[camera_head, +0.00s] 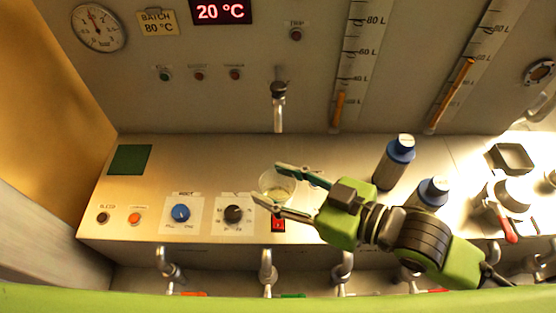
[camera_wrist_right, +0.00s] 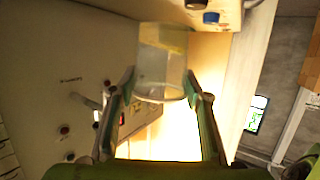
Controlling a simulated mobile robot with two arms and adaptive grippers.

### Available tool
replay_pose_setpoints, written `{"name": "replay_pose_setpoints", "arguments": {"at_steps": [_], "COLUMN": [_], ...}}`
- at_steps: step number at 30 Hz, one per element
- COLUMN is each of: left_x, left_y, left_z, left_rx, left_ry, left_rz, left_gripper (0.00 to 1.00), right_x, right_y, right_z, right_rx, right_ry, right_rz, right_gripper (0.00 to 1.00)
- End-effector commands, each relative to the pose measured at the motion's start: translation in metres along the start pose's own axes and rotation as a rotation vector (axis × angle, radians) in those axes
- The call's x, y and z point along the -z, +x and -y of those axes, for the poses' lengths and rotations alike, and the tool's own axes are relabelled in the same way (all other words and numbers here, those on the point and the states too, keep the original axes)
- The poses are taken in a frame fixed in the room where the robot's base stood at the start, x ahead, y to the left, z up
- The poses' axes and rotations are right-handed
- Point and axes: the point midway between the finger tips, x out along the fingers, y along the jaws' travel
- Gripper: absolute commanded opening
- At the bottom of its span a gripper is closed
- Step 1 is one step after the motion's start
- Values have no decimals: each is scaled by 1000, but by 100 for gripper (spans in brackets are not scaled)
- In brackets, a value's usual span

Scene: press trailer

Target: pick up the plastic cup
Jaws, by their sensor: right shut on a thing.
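The plastic cup (camera_head: 281,187) is clear and see-through, over the metal counter below the spout in the head view. My right gripper (camera_head: 267,182) reaches it from the right, with one finger on each side. In the right wrist view the cup (camera_wrist_right: 160,58) sits between the fingertips (camera_wrist_right: 160,84), which are closed on its sides. I cannot tell whether its base touches the counter. My left gripper is not in view.
A metal spout (camera_head: 279,105) hangs just behind the cup. Two blue-capped bottles (camera_head: 394,162) stand to the right, close to my right arm. A blue knob (camera_head: 181,213) and a black knob (camera_head: 234,214) are to the left. Several taps (camera_head: 267,270) line the front.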

Motion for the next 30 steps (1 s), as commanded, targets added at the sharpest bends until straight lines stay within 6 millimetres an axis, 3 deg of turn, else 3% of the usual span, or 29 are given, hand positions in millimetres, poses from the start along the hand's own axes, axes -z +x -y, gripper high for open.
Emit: {"name": "replay_pose_setpoints", "arguments": {"at_steps": [1, 3, 10, 30], "left_x": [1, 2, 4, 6], "left_y": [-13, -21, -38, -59], "left_z": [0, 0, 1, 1], "left_rx": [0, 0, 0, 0], "left_ry": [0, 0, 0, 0], "left_rz": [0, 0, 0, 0], "left_gripper": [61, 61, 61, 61], "right_x": [4, 3, -3, -14], "right_y": [-5, -10, -22, -47], "right_z": [6, 12, 33, 72], "right_rx": [2, 3, 2, 1], "right_ry": [4, 4, 3, 0], "right_rz": [5, 5, 3, 0], "right_gripper": [22, 22, 22, 22]}}
